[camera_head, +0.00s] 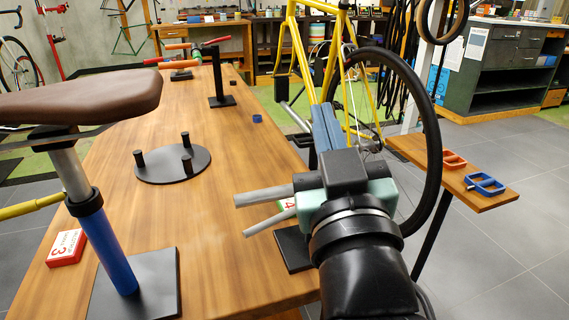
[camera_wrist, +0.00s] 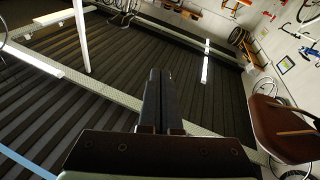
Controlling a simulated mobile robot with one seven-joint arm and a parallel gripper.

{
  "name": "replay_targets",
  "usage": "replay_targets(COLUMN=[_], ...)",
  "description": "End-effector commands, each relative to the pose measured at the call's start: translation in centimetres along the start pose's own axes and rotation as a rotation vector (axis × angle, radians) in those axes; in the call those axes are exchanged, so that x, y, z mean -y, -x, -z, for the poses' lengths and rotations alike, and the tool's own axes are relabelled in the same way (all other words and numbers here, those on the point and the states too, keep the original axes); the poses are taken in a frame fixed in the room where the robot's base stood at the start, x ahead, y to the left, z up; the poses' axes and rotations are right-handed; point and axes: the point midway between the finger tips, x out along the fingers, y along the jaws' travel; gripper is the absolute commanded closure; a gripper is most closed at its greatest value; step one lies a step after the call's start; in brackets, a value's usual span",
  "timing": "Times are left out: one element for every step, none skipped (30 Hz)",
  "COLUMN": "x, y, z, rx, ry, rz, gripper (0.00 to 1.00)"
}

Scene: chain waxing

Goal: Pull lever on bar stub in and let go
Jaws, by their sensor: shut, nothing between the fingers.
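The bar stub (camera_head: 263,197) is a grey tube that lies level above the right side of the wooden bench, seen in the head view. The lever (camera_head: 268,222) is a thinner grey rod just below it, apart from it at the free end. Their right ends are hidden behind my wrist and gripper body. My gripper (camera_head: 322,108) has its two blue-grey fingers together, pointing up and away from the stub and lever. They are empty and touch neither rod. In the wrist view the shut fingers (camera_wrist: 160,75) show dark against the ceiling.
A black base plate (camera_head: 293,250) is under the stub. A brown saddle (camera_head: 80,93) on a blue post stands at left. A round black stand (camera_head: 172,165) is mid-bench (camera_head: 215,255). A yellow bike frame and black wheel (camera_head: 433,150) are close behind my gripper.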

Motion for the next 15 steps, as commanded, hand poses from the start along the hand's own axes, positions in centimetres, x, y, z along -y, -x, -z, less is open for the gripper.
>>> replay_targets(x=[-1.1,-1.4,-1.7,-1.9,-2.1,-2.4,-2.5,-2.7,-2.8,-2.9,-2.9,-3.0,-3.0,-3.0,-2.9], y=[-0.7,-0.7,-0.6,-0.4,-0.2,0.3,0.8,1.3,2.0,2.7,3.4,4.4,5.1,6.0,7.1], z=[-0.1,-1.1,-2.3,-3.1,-4.0,-5.0,-5.6,-6.3,-7.0,-7.4,-7.8,-8.2,-8.4,-8.5,-8.6], rx=[0.084,0.128,0.184,0.225,0.263,0.312,0.343,0.375,0.413,0.439,0.461,0.487,0.504,0.519,0.534], ry=[0.008,0.014,0.021,0.023,0.024,0.025,0.024,0.021,0.015,0.01,0.004,-0.009,-0.018,-0.027,-0.043], rz=[0.023,0.042,0.069,0.09,0.114,0.144,0.168,0.194,0.228,0.253,0.28,0.315,0.341,0.367,0.402], gripper=[1.0,1.0,1.0,1.0,1.0,1.0,1.0,1.0,1.0,1.0,1.0,1.0,1.0,1.0,1.0])
